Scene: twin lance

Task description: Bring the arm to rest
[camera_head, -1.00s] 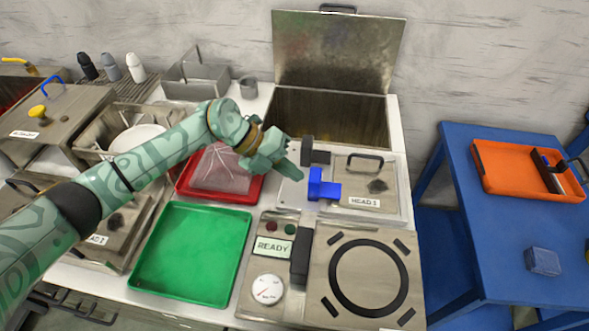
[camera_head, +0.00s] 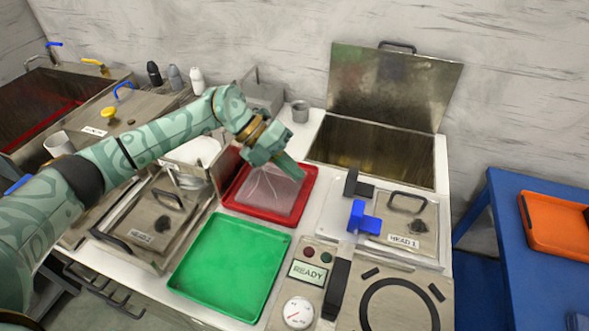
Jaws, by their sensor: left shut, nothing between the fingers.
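My left arm comes in from the left in the head view, over the left part of the counter. My left gripper (camera_head: 291,171) is shut and empty, above the red tray (camera_head: 310,189). The red tray holds a clear, bag-like item (camera_head: 272,192), partly hidden by the gripper. I cannot tell how high the fingertips are above it. My right gripper is not in view.
An empty green tray (camera_head: 228,265) lies in front of the red tray. A blue table (camera_head: 520,270) stands right.

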